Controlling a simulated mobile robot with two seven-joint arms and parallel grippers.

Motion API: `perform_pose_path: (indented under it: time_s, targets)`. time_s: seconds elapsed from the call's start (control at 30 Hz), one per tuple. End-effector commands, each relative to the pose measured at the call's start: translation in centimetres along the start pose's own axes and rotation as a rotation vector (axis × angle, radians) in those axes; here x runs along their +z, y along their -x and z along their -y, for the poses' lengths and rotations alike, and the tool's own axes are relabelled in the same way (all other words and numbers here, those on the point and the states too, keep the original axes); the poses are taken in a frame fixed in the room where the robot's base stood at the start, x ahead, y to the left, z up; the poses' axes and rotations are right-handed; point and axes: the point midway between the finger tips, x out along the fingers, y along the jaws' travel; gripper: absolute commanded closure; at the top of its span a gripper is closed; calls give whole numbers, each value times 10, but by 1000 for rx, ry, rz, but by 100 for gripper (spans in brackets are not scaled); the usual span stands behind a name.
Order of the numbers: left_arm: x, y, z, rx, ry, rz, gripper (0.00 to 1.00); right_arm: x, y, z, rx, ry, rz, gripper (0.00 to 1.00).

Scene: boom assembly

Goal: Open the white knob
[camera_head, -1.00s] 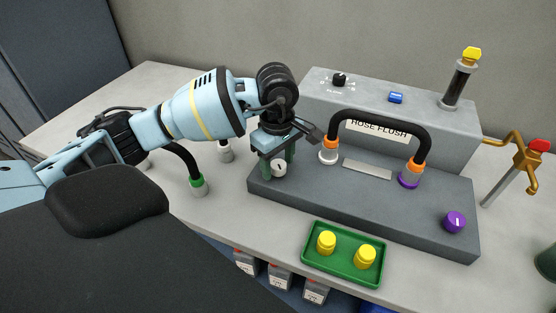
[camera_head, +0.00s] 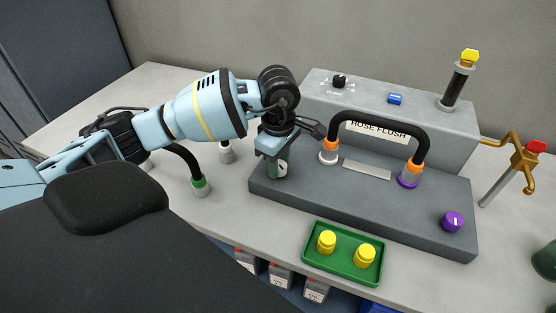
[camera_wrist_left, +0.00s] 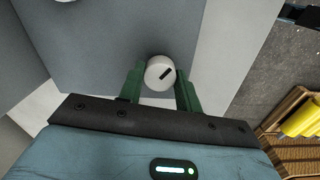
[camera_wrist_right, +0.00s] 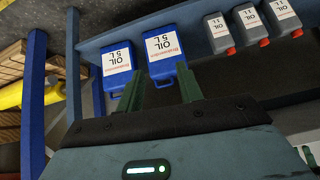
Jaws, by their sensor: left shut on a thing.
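The white knob (camera_head: 283,169) is on the left front face area of the dark grey hose flush unit (camera_head: 330,205). My left gripper (camera_head: 276,167) is over it with its green fingers on either side. The left wrist view shows the round white knob (camera_wrist_left: 160,72) with a slanted black mark between the two green fingertips (camera_wrist_left: 160,78), which are shut on it. My right gripper (camera_wrist_right: 161,82) shows only in its own wrist view, with its green fingers apart and nothing between them.
A black hose (camera_head: 382,118) arches over the unit. A purple knob (camera_head: 453,222) is at its right front. A green tray (camera_head: 315,264) with yellow caps lies in front. In the right wrist view, blue oil cans (camera_wrist_right: 163,55) stand on a shelf near my right fingers.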

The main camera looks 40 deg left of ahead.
Motion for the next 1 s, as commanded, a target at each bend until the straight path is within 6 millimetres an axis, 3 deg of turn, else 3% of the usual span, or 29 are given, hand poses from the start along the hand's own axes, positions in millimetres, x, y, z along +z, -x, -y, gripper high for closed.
perform_pose_path:
  time_s: [0.5, 1.0]
  targets:
    - [1, 2, 0, 2, 377, -5, 89, -12, 10, -1, 4, 3, -17, 64]
    - [0, 0, 0, 1, 492, -8, 89, -21, 11, -4, 6, 14, -34, 64]
